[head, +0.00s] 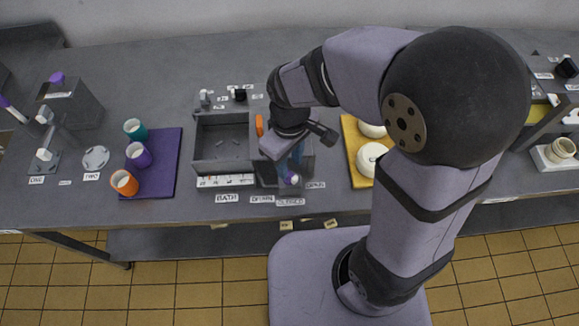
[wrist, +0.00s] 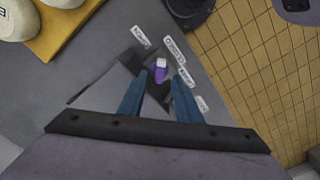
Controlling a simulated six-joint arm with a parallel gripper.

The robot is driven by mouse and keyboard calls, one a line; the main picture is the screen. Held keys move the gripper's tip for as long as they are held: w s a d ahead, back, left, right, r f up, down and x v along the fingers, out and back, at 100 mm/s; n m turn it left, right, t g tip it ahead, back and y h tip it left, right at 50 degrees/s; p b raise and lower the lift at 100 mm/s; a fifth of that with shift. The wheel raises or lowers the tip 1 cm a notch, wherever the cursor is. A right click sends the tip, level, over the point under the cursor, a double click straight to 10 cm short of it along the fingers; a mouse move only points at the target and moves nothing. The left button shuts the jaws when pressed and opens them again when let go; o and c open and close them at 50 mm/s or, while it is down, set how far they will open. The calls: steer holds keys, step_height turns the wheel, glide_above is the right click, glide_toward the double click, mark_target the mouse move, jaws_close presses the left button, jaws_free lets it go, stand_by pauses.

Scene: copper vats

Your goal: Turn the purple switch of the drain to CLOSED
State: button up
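The purple switch (head: 289,177) of the drain sits at the front of the grey basin unit. In the wrist view the switch (wrist: 160,75) is purple with a white tip, which points toward the labels at the top; its exact setting I cannot tell. The CLOSED label (head: 290,202) lies in front of it and the OPEN label (head: 316,185) to its right. My gripper (head: 297,158) is over the switch, pointing down. In the wrist view its two blue fingers (wrist: 157,82) are apart, with the switch showing between their tips. Contact is not visible.
The grey basin (head: 220,170) is left of my gripper, with BATH (head: 227,198) and DRAIN (head: 262,199) labels in front. A yellow board (head: 357,178) with white round pieces stands to the right. A purple board (head: 165,180) with several cups lies further left.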

mark_target(290, 173)
steer(key=shift+f, duration=1.95)
jaws_close()
